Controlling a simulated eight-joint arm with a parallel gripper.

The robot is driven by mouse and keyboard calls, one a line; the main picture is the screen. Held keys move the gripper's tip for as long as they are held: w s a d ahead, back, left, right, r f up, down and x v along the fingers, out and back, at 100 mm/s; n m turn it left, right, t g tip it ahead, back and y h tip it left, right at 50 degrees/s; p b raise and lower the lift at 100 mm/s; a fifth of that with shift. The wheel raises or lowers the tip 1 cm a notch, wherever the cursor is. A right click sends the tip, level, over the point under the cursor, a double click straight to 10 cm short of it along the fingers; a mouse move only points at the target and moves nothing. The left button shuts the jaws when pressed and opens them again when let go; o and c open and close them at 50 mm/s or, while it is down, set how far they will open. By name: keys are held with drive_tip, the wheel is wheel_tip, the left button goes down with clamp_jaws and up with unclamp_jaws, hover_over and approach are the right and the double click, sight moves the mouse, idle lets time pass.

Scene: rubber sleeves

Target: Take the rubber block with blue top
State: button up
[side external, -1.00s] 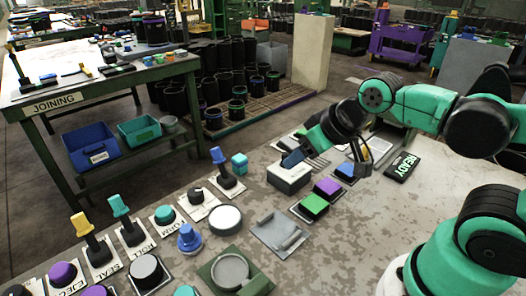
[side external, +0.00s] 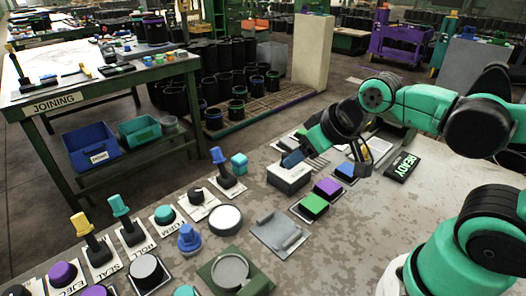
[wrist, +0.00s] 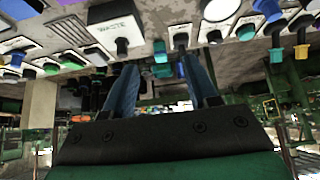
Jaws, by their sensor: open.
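The rubber block with blue top (side external: 345,171) is at the far end of a row of dark square-based blocks on the worktable. A purple-topped block (side external: 327,187) and a green-topped block (side external: 314,205) stand beside it in the row.
A white box (side external: 290,178) stands left of the row. A grey tray (side external: 280,235) lies in front. Several labelled buttons and levers line the table's left side. A READY sign (side external: 402,166) lies right of my gripper. Bare tabletop (side external: 370,225) is free at the right front.

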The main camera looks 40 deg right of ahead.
drive_tip(key=shift+o, duration=0.2)
drive_tip(key=o, duration=0.7)
drive_tip(key=shift+d, duration=0.1)
drive_tip(key=g, duration=0.7)
hover_over(349, 171)
drive_tip(key=shift+m, duration=0.3)
wheel_tip(349, 171, down, 7)
drive_tip(key=shift+f, duration=0.1)
drive_tip(key=shift+s+d+f, duration=0.15)
drive_tip(key=shift+d+f, duration=0.15)
drive_tip(key=shift+f, duration=2.75)
